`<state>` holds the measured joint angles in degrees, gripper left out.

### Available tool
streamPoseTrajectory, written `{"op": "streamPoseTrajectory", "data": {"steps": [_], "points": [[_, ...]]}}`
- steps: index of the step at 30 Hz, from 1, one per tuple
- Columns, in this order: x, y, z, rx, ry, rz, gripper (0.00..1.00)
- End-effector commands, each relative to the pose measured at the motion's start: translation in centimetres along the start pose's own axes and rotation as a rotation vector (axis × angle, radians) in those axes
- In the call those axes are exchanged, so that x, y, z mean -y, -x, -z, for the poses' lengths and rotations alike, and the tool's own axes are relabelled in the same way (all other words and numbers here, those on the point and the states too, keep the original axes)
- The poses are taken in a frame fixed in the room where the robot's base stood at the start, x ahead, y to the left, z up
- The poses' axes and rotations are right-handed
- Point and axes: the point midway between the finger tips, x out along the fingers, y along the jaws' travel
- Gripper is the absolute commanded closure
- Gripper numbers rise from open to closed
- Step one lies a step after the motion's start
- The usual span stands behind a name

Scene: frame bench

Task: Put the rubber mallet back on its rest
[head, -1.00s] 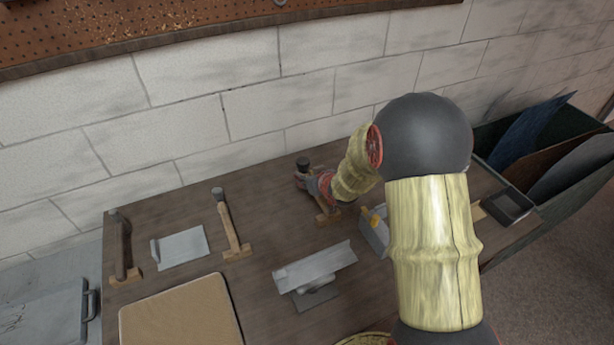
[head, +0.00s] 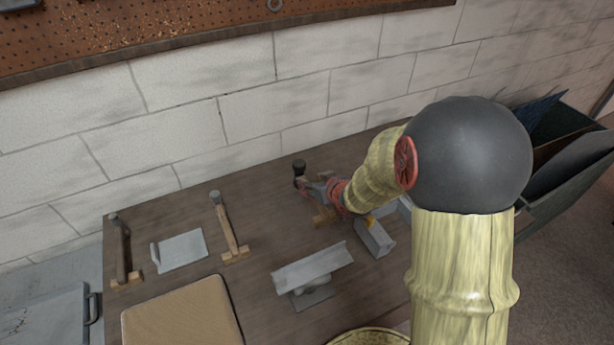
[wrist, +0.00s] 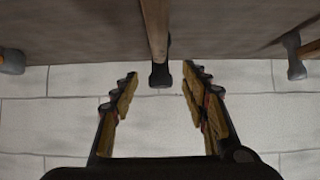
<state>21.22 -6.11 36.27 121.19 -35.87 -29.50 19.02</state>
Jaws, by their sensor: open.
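The rubber mallet has a black head (head: 299,166) and a wooden handle. In the head view it stands at the back of the bench, over a small wooden rest (head: 325,217), partly hidden by my gripper. In the wrist view the mallet (wrist: 160,72) is in the middle, its handle running to the top edge. My gripper (head: 308,186) is at the mallet in the head view. In the wrist view my gripper (wrist: 160,88) is open, with a finger on each side of the mallet head and gaps between. Whether the handle's foot sits fully in the rest is hidden.
Two other hammers stand on wooden blocks to the left, one (head: 228,224) nearer and one (head: 122,245) at the bench's left end. A grey metal plate (head: 180,250), a metal trowel-like tool (head: 312,270) and a tan board (head: 180,318) lie on the bench. The wall is close behind.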

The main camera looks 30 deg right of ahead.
Motion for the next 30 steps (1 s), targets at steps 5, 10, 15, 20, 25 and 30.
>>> {"op": "streamPoseTrajectory", "data": {"steps": [5,10,15,20,25,30], "points": [[0.0,2.4,0.1,0.000,-0.001,-0.001,0.55],[0.0,3.5,0.5,0.004,0.005,-0.011,0.55],[-0.1,6.5,2.9,0.044,0.030,-0.084,0.55],[0.7,11.7,4.9,0.120,0.036,-0.159,0.55],[3.0,18.2,5.4,0.211,0.017,-0.184,0.55],[6.7,25.0,4.1,0.310,-0.006,-0.144,0.55]]}}
